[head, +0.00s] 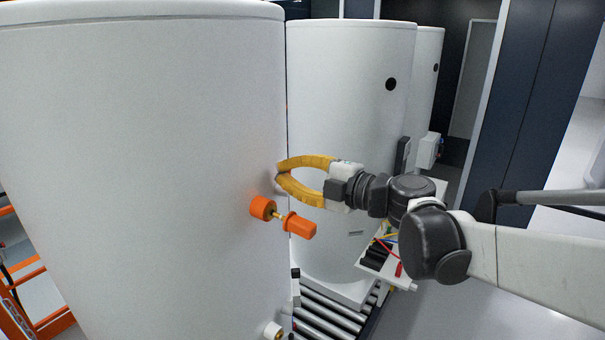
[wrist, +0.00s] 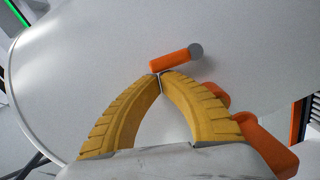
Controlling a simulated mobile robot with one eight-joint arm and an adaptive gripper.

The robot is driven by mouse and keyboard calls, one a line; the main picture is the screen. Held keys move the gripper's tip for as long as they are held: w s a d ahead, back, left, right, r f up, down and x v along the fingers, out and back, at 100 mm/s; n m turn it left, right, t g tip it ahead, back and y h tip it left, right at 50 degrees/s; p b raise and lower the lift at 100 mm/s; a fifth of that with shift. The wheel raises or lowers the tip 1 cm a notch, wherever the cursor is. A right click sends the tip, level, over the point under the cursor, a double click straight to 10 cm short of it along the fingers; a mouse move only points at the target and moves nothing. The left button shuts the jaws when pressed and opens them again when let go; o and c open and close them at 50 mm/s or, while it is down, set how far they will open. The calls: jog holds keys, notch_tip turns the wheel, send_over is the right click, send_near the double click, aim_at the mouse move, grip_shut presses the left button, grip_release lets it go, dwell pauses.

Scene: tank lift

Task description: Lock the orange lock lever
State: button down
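My gripper (head: 279,172) has two curved yellow fingers whose tips meet beside the right edge of the large white tank (head: 150,150). In the wrist view the fingertips (wrist: 160,75) are together with nothing visible between them. An orange rod with a grey end (wrist: 177,58) lies just beyond the tips; I cannot tell if they touch it. It does not show in the head view. An orange round fitting (head: 262,207) with an orange handle (head: 299,225) sticks out of the tank below my gripper. In the wrist view that handle (wrist: 265,145) is partly hidden behind the right finger. I cannot tell which orange part is the lock lever.
A second white tank (head: 340,90) stands close behind my gripper. Below are metal rollers (head: 325,318) and a small white shelf with coloured cables (head: 390,265). A white pipe stub (head: 273,330) sits low on the tank. Orange framing (head: 40,300) is at the left.

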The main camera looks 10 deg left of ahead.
jog(key=shift+w+d+r+m+g+b, duration=0.15)
jog(key=shift+w+m+g+b, duration=0.2)
jog(key=shift+w+m, duration=0.65)
jog(key=m, duration=0.1)
jog(key=w+m+b, duration=0.1)
jog(key=m, duration=0.1)
jog(key=shift+d+g+h, duration=0.1)
jog(key=shift+g+h, duration=0.25)
jog(key=shift+h, duration=0.05)
jog(key=w+m+b, duration=0.1)
jog(key=w+f+m+g, duration=0.1)
jog(key=m, duration=0.1)
jog(key=shift+w+d+f+b, duration=0.1)
jog(key=shift+w+d+b, duration=0.1)
jog(key=shift+b, duration=0.15)
jog(key=shift+w, duration=0.1)
jog(key=shift+d, duration=0.1)
